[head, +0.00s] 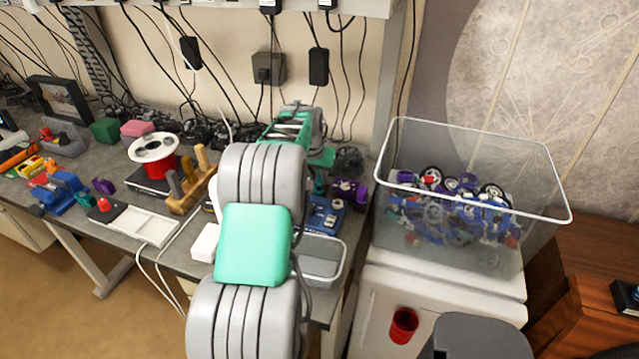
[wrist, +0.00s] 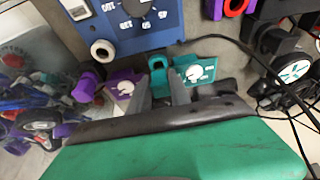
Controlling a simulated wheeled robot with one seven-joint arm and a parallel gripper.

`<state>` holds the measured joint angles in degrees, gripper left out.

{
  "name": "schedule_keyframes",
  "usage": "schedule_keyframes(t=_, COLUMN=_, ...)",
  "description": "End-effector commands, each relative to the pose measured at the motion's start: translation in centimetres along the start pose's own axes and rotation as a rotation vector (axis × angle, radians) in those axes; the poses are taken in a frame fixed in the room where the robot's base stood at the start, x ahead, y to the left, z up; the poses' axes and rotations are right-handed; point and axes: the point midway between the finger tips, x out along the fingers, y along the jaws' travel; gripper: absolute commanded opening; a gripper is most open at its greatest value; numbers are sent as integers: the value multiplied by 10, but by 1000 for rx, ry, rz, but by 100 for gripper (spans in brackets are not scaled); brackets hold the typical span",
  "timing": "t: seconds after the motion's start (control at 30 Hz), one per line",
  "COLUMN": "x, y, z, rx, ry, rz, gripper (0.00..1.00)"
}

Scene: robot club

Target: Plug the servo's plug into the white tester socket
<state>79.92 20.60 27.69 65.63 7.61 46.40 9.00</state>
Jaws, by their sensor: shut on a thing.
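The blue tester (wrist: 145,25) with a dial and white lettering fills the top of the wrist view. It also shows in the head view (head: 327,217), partly behind my arm. A white ring-shaped socket (wrist: 103,50) is at its lower left. My gripper (wrist: 161,80) is below the tester, its two grey fingers close together, to the right of and below the white ring. A teal piece with a round hole (wrist: 158,63) shows at the fingertips, beside a teal plate with a white dial (wrist: 198,70). I cannot make out the servo's plug. In the head view my arm hides the fingertips.
A purple plate with a white dial (wrist: 122,88) lies left of the fingers. Dark cables and a motor (wrist: 290,70) crowd the right. A wooden rack (head: 190,185) stands left.

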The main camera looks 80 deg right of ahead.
Motion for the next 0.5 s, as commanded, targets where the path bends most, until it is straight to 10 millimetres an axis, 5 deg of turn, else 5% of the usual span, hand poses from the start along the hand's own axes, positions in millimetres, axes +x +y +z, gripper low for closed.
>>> schedule_keyframes(t=0.5, x=-16, y=0, z=-6, rx=0, ry=-1, rz=0, gripper=0)
